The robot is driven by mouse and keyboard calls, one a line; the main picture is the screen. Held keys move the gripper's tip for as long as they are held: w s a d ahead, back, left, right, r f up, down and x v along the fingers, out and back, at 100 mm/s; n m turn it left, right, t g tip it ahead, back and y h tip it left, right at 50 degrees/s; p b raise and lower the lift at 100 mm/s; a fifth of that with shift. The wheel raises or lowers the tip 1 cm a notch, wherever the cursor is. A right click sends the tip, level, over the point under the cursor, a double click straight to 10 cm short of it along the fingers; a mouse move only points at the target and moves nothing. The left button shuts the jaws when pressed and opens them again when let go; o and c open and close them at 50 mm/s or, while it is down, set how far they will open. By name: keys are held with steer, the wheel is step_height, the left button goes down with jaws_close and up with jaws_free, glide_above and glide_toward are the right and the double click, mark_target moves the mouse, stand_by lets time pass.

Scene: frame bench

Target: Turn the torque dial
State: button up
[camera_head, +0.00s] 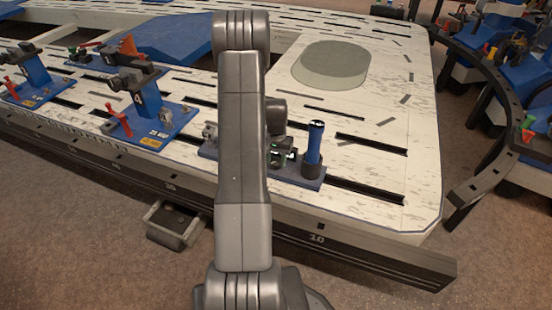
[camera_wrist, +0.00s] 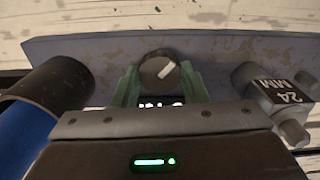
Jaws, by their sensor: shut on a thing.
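The torque dial (camera_wrist: 160,68) is a small round dark grey knob with a white pointer line, slanting up to the right. It sits on a worn grey-blue plate (camera_wrist: 215,48). My gripper (camera_wrist: 158,84) has its two pale green fingers on either side of the dial, shut on it. White lettering below the dial is partly hidden by my gripper body. In the head view my gripper (camera_head: 284,154) is low over the plate on the bench's front edge, and the dial is hidden there behind my arm and gripper.
A blue cylinder in a dark holder (camera_wrist: 62,88) stands left of the dial in the wrist view; it also shows in the head view (camera_head: 313,145). A block marked 24 MM (camera_wrist: 280,92) stands to the right. The white slotted bench (camera_head: 375,115) carries blue clamp stands (camera_head: 150,115).

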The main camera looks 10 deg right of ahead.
mark_target(276, 162)
steer(key=shift+m, duration=0.4)
steer(key=o, duration=1)
steer(key=shift+c, duration=0.2)
step_height(276, 162, up, 14)
steer(key=p, duration=0.3)
steer(key=shift+p, duration=0.35)
steer(key=shift+f, duration=0.15)
step_height(276, 162, down, 14)
steer(key=b, duration=0.3)
steer(key=shift+b, duration=0.35)
steer(key=shift+r, duration=0.25)
